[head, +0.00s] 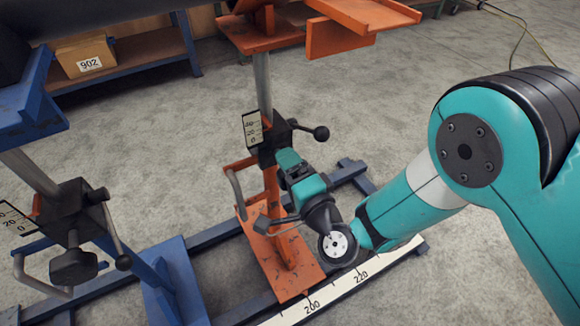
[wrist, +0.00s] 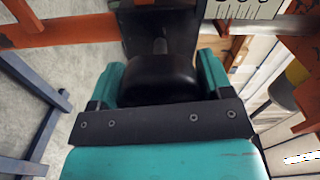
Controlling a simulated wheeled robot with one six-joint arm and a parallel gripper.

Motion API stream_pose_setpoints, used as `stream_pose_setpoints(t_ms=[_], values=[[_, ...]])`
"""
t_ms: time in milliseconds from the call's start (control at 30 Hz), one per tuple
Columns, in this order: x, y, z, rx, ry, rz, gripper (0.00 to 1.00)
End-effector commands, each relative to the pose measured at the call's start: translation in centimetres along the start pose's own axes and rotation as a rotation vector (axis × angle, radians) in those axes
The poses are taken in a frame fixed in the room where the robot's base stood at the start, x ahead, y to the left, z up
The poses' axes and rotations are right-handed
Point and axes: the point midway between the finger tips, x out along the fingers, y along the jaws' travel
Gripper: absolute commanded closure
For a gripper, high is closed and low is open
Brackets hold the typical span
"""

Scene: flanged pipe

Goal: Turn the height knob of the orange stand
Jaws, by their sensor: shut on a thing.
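The orange stand (head: 276,200) stands on the floor rail, with a steel post rising from a black clamp block (head: 270,140). Its black height knob (wrist: 160,78) shows in the wrist view on a short shaft from the block. My gripper (wrist: 160,82) is shut on this knob, one teal finger on each side. In the head view my gripper (head: 287,160) covers the knob, which is hidden there. A white scale plate (head: 252,128) marked 40, 20, 0 sits on the block's left, and a ball-ended lever (head: 318,132) sticks out to its right.
A blue stand (head: 70,240) with its own knob and handles stands at the left. A ruled strip (head: 335,292) reading 200 and 220 lies along the dark rail. A box marked 902 (head: 85,58) sits on a shelf behind. Bare floor (head: 370,110) lies right of the stand.

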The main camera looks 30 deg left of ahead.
Motion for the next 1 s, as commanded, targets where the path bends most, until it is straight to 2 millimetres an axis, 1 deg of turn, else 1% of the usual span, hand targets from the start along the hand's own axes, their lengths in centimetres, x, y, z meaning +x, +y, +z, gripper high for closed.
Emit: stream_pose_setpoints(t_ms=[200, 400, 667, 1000], values=[[0.03, -0.11, -0.06, 0.149, 0.001, -0.001, 0.51], [0.03, -0.12, -0.07, 0.239, 0.001, -0.002, 0.51], [0.02, -0.06, -0.07, 0.288, 0.002, -0.001, 0.51], [0.02, -0.03, -0.08, 0.292, 0.002, -0.001, 0.51]])
